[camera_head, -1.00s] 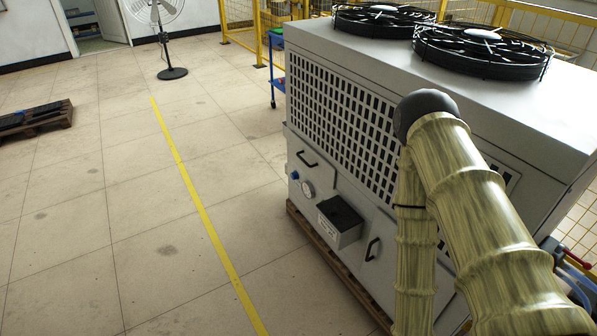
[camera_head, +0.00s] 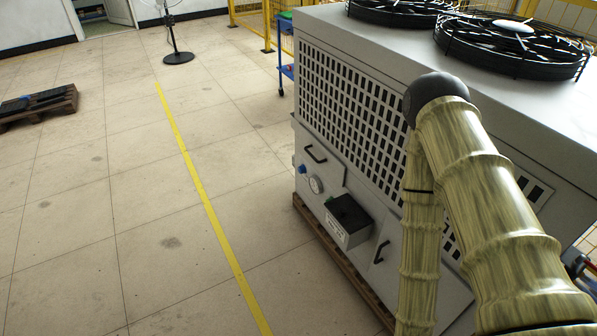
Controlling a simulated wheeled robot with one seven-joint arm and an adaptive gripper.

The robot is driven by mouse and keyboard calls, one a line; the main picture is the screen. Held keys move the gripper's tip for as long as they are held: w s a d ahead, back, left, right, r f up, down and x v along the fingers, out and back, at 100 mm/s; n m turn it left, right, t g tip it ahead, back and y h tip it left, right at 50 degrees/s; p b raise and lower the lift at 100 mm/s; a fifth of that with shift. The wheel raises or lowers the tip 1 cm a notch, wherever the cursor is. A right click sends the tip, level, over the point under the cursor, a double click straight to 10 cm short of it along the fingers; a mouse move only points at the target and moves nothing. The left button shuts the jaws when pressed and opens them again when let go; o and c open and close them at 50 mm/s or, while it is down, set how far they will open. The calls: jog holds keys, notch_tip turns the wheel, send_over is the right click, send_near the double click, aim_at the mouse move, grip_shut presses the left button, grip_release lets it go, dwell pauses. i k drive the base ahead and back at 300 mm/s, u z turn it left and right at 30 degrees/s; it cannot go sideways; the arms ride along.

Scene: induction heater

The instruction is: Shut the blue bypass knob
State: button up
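The blue bypass knob (camera_head: 302,169) is a small blue knob at the left end of the front panel of a large grey machine (camera_head: 390,112). A round white gauge (camera_head: 316,184) sits just to its right and below. Whether the knob is open or shut cannot be told at this size. My arm, in a yellow-green sleeve with a dark joint, covers the right part of the machine. My gripper is outside the frame.
A black-topped box (camera_head: 348,220) juts from the panel, between two black handles. Two black fans (camera_head: 512,44) sit on top. The machine stands on a wooden pallet (camera_head: 318,236). The tiled floor on the left is clear along a yellow line (camera_head: 208,205). A pedestal fan (camera_head: 178,57) stands behind.

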aim_at(301, 169)
jog(key=u, duration=1.55)
jog(key=i, duration=3.9)
jog(key=z, duration=2.5)
